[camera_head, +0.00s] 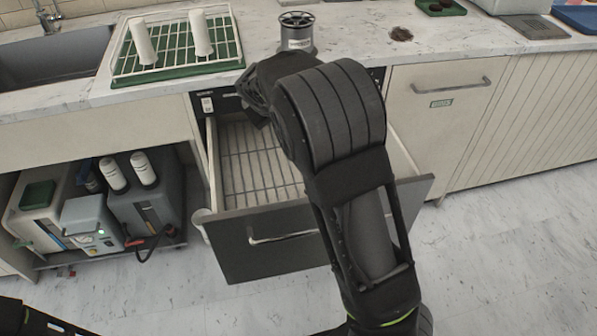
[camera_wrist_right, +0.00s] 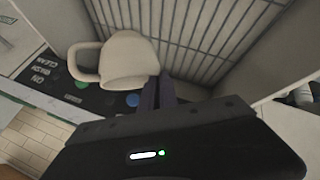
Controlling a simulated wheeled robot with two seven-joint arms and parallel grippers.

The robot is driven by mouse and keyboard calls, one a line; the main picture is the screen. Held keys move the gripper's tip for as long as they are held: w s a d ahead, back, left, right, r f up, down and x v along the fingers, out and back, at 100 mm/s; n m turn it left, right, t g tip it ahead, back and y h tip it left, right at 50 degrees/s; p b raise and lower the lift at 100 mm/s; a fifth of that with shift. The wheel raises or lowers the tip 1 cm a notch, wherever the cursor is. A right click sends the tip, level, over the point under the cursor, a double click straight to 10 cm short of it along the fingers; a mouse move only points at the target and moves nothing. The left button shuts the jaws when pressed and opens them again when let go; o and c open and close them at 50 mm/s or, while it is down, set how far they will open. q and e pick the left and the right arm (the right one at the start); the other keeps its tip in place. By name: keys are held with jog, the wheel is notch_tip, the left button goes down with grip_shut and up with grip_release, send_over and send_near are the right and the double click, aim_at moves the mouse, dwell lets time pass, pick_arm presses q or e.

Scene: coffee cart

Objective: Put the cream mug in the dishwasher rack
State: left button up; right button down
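The cream mug (camera_wrist_right: 132,55) shows in the right wrist view with its handle to the left. Its rounded opening faces the lower side of that picture. My right gripper (camera_wrist_right: 160,88) has its dark fingers close together at the mug's rim, opposite the handle. It appears shut on the mug wall, though the contact is partly hidden. The dishwasher rack (camera_wrist_right: 205,22) lies behind the mug, and it shows in the pulled-out drawer (camera_head: 240,165) in the head view. My right wrist hides the mug there. My left gripper is out of view; part of my left arm is at the lower left.
The dishwasher control panel (camera_wrist_right: 75,95) is beside the mug in the wrist view. Above the drawer is the counter, with a green drying tray (camera_head: 160,68) and a grey canister (camera_head: 296,33). The drawer front (camera_head: 262,245) stands out over the floor.

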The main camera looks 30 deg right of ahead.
jog(key=d+m+b, duration=0.1)
jog(key=m, duration=0.1)
jog(key=s+d+f+m+h+b, duration=0.1)
jog(key=m+b, duration=0.1)
jog(key=m, duration=0.1)
jog(key=d+f+m+h+b, duration=0.1)
jog(key=m+b, duration=0.1)
jog(key=shift+s+d+f, duration=0.15)
jog(key=shift+s+d, duration=0.05)
jog(key=shift+s, duration=0.05)
jog(key=s+d+m+g+h+b, duration=0.3)
jog(key=s+m+g+h+b, duration=0.1)
jog(key=m, duration=0.6)
jog(key=s+b, duration=0.1)
jog(key=b, duration=0.1)
jog(key=shift+d+f+m+g+b, duration=0.2)
jog(key=shift+d+m+g+b, duration=0.1)
jog(key=shift+m+g+b, duration=0.1)
